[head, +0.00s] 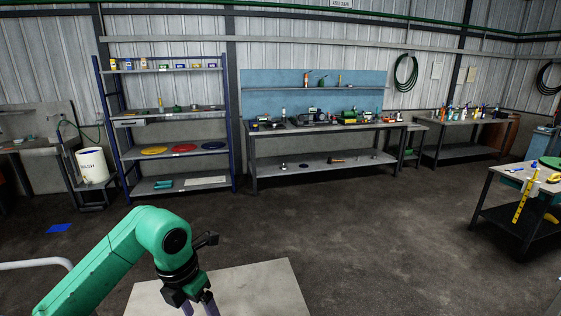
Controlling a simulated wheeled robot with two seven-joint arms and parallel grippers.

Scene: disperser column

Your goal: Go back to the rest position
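My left arm comes in from the lower left, bent at a green joint. My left gripper (199,307) points down at the bottom edge, over or in front of a pale flat tabletop (262,283). Its two fingers show apart at their upper part. Their tips are cut off by the frame, so I cannot tell whether anything is between them. My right gripper and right arm are out of view.
A blue-framed shelf (231,130) and a long workbench (300,131) stand along the back wall. A white bin (93,166) stands at left. A dark-framed table (485,203) is at right. A blue sheet (58,228) lies on the floor. The middle floor is clear.

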